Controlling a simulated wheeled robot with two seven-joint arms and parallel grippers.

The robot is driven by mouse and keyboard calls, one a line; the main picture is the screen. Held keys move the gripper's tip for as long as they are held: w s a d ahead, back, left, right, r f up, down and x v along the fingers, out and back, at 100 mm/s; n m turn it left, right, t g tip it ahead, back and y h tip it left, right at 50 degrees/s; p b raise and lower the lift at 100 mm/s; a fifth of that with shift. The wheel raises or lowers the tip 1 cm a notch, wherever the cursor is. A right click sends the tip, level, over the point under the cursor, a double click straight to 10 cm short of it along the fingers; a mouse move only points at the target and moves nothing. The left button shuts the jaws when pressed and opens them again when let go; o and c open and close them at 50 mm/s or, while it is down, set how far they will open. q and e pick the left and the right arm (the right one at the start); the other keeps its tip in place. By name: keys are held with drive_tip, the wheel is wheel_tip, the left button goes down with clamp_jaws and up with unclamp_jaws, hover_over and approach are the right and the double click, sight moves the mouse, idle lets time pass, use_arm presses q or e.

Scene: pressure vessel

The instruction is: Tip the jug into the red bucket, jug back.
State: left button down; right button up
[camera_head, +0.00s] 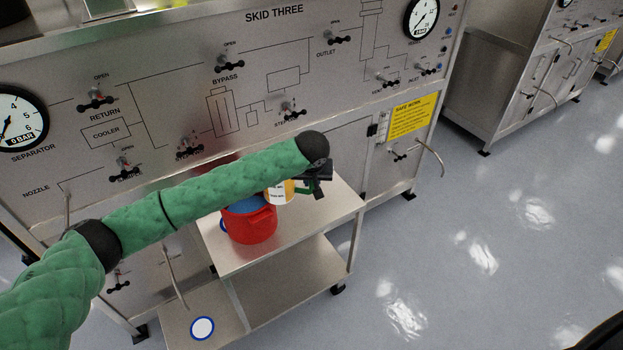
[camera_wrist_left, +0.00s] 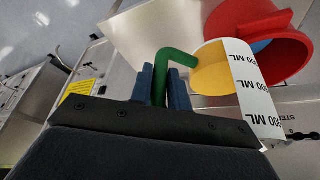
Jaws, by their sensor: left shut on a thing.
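In the head view the gripper (camera_head: 308,188) is partly hidden by my green arm. The jug is close to the right rear rim of the red bucket (camera_head: 252,229) and looks roughly upright. The bucket is blue inside and stands on the cart's top. I cannot tell whether jug and bucket touch. My right gripper is out of view.
The steel cart top (camera_head: 325,218) has bare room right of the bucket. A blue-ringed white disc (camera_head: 202,328) is on a lower surface at left. The skid panel (camera_head: 170,60), with valve handles and gauges, stands close behind. Open floor (camera_head: 470,250) lies to the right.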

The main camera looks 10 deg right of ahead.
use_arm(q)
drive_tip(key=shift+w+a+f, duration=0.1)
drive_tip(key=shift+w+f, duration=0.05)
drive_tip(key=shift+w, duration=0.1)
drive_tip(key=shift+a+r+n+g+h, duration=0.15)
drive_tip(key=shift+a+r+g+h, duration=0.15)
drive_tip(key=shift+r+h, duration=0.2)
drive_tip(key=shift+a+r+n+g+h, duration=0.15)
drive_tip(key=shift+a+r+g+h, duration=0.1)
drive_tip(key=shift+r+h, duration=0.25)
drive_tip(key=shift+w+a+r+h, duration=0.25)
drive_tip(key=shift+w+r+h, duration=0.15)
drive_tip(key=shift+r, duration=0.25)
drive_tip(key=shift+a+r+g+h, duration=0.3)
drive_tip(key=shift+a+r, duration=0.1)
drive_tip(key=shift+r, duration=0.35)
drive_tip(key=shift+w+a, duration=0.1)
